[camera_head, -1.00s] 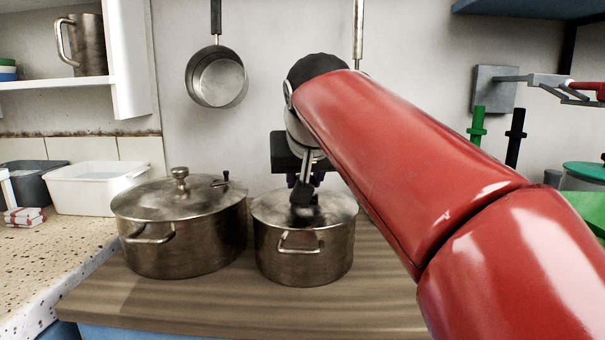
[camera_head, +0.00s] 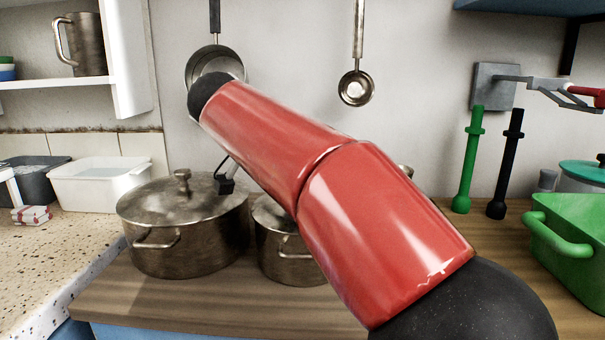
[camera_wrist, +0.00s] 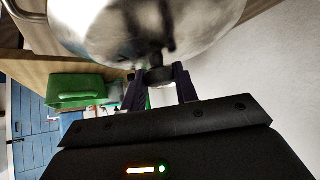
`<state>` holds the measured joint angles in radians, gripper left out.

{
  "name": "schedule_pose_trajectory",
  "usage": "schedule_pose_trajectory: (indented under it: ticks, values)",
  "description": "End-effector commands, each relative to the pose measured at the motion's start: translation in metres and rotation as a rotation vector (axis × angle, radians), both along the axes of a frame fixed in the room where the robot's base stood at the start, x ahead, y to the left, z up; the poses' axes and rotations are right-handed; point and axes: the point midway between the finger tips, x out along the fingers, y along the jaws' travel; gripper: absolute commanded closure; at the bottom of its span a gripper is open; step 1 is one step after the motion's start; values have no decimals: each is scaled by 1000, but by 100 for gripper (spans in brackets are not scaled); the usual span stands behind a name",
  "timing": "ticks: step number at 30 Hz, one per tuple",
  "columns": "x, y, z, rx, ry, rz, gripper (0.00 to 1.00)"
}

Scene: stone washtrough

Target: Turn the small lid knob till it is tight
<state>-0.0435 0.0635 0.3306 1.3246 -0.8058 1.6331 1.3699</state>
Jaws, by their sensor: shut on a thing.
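The left steel pot (camera_head: 165,250) stands on the wooden counter with its domed lid (camera_head: 150,205) on. A small dark knob (camera_head: 227,186) sits near the right edge of this lid, partly crowded by my arm. In the wrist view my gripper (camera_wrist: 159,88) has its purple fingers on either side of the dark knob (camera_wrist: 158,76), shut on it, with the shiny lid (camera_wrist: 100,25) just beyond. I cannot see how tight the knob sits.
A second, smaller pot (camera_head: 285,262) stands close on the right, half behind my arm. A ladle (camera_head: 356,90) and a pan (camera_head: 207,63) hang on the wall. A white tub (camera_head: 95,190) is at the left, a green tub (camera_head: 565,250) at the right. The counter's front is bare.

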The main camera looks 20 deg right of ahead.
Motion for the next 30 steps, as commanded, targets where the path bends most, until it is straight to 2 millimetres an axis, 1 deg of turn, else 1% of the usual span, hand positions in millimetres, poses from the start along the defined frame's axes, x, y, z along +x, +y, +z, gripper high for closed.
schedule_pose_trajectory:
  ticks: [9,15,21,30]
  values:
    - [2,2,-2,2,2,-267,93]
    - [2,2,-2,2,2,-388,93]
    - [2,1,-2,3,2,-460,93]
    - [2,1,-2,3,3,-493,93]
